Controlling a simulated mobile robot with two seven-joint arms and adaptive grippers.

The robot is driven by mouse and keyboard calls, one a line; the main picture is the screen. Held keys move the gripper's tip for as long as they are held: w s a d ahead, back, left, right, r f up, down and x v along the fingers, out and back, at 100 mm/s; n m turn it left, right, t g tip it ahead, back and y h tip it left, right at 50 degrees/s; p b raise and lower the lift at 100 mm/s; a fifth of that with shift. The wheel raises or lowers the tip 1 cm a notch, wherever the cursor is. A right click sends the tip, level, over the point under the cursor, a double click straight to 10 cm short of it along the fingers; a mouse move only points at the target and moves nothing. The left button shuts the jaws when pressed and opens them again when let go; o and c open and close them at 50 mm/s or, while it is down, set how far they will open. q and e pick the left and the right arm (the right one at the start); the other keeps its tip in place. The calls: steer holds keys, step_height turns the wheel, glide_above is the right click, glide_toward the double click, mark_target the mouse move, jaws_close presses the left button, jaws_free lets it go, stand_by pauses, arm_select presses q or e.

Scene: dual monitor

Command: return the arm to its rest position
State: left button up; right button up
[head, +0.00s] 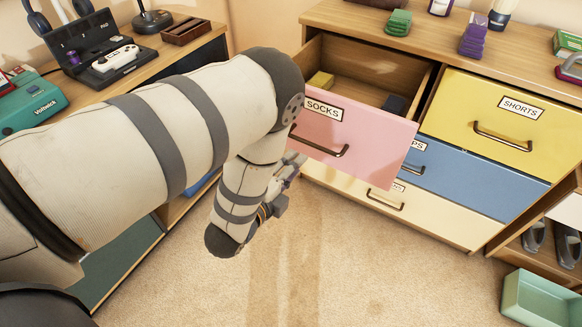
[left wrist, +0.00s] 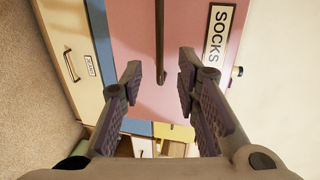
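My left arm (head: 150,130) reaches in from the left across the head view, its forearm bent down in front of the dresser. My left gripper (head: 288,172) is mostly hidden behind the forearm, low beside the pink drawer's front. In the left wrist view the gripper (left wrist: 160,78) has its two fingers spread apart with nothing held. The pink SOCKS drawer (head: 370,142) is pulled out. Its dark handle (head: 318,147) also shows in the left wrist view (left wrist: 159,40), between the fingers in the picture; whether it touches them is unclear. My right gripper is in neither view.
The yellow SHORTS drawer (head: 505,118) and blue drawer (head: 465,178) are shut. A desk (head: 120,78) stands left. A green bin (head: 540,300) is on the carpet; the middle floor is clear.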

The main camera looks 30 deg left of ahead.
arm_select(q)
steer(key=shift+s+r, duration=0.1)
steer(key=shift+s, duration=0.35)
steer(key=s+a+f+n+g+y+p, duration=0.1)
steer(key=s+a+f+n+g, duration=0.1)
steer(key=s+f+n+g, duration=0.75)
steer(key=s+d+r+n+g+p, duration=0.1)
steer(key=s+n+g, duration=0.3)
steer(key=s, duration=1)
steer(key=s+d+r+n+g, duration=0.1)
steer(key=s+n+g, duration=0.3)
steer(key=s, duration=1.1)
steer(key=shift+r+n+g+p, duration=0.25)
steer(key=shift+n+g+p, duration=0.1)
steer(key=shift+n, duration=0.4)
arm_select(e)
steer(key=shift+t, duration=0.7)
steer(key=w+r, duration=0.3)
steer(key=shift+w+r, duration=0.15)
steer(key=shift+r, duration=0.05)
